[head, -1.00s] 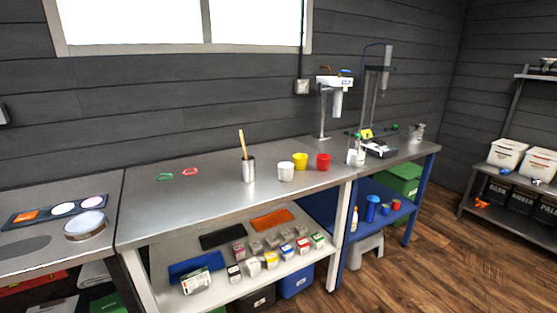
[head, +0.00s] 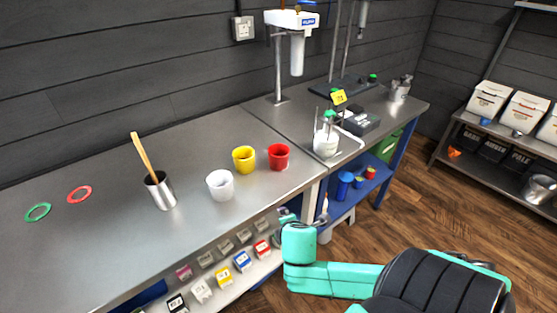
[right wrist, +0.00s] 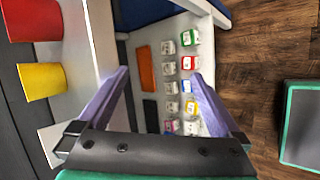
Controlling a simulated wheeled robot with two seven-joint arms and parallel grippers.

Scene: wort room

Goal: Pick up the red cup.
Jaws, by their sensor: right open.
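The red cup (head: 279,157) stands upright on the steel counter, right of the yellow cup (head: 244,159) and the white cup (head: 221,185). In the right wrist view the red cup (right wrist: 35,18) shows at the top left, cut by the frame edge, with the yellow cup (right wrist: 41,81) below it. My right gripper (head: 287,216) is at the counter's front edge, below and apart from the red cup. In the right wrist view my right gripper (right wrist: 160,78) has its fingers spread with nothing between them. My left gripper is not in view.
A metal beaker (head: 162,192) with a wooden stick stands left of the cups. A white pot (head: 326,143) stands to the right. Several small boxes (right wrist: 190,88) sit on the lower shelf under the counter. Bare counter (head: 110,180) lies to the left.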

